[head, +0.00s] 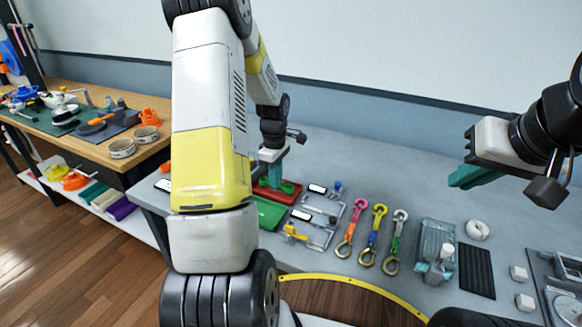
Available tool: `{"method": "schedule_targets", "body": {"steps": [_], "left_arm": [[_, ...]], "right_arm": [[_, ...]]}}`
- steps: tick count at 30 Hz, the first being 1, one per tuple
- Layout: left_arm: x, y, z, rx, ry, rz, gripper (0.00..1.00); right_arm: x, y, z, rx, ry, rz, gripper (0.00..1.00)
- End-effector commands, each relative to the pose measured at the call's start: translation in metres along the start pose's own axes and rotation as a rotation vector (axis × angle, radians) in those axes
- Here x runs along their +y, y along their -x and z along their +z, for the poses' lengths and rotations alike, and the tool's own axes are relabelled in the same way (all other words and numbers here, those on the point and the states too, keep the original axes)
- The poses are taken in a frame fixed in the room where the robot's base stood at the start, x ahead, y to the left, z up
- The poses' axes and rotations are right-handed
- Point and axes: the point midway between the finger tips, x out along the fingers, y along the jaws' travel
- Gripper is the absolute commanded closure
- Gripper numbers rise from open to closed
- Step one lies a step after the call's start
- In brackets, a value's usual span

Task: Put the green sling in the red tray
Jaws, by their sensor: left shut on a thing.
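The red tray (262,193) lies on the grey bench, partly hidden behind my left arm. My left gripper (275,174) points down over it with its teal fingers shut on the green sling (290,187). The sling shows as a small green shape low at the fingertips, within the tray's outline; I cannot tell whether it touches the tray floor. My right gripper (472,177) is raised above the right part of the bench, away from the tray. It holds nothing that I can see, and its finger gap is not clear.
A green tray (270,213) lies just in front of the red one. Right of it are metal frames (318,215), a pink strap (352,228), a yellow-blue strap (375,235) and a green-grey strap (395,242) with rings. A clear container (435,245) stands further right.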

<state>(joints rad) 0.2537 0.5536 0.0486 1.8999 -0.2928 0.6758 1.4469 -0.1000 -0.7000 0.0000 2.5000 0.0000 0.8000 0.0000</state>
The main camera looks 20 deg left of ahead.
Motion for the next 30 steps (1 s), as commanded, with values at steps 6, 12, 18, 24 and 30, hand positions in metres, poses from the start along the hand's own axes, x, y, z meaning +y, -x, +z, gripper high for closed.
{"method": "schedule_targets", "body": {"steps": [6,12,18,24,30], "left_arm": [[0.0002,-0.0005,0.0003,0.0,-0.001,0.0,1.0],[0.0001,-0.0008,0.0002,0.0,0.0,0.0,1.0],[-0.0001,-0.0034,0.0001,0.0,0.001,0.0,1.0],[-0.0001,-0.0037,0.0,0.0,0.0,0.001,1.0],[-0.0001,-0.0036,0.0,0.0,0.0,0.0,0.61]], "right_arm": [[0.0,0.0,0.0,0.0,0.0,0.0,0.93],[0.0,0.0,0.0,0.0,0.0,0.0,0.93],[0.0,0.0,0.0,0.0,0.0,0.0,0.93],[0.0,0.0,0.0,0.0,0.0,0.0,0.93],[0.0,0.0,0.0,0.0,0.0,0.0,0.93]]}}
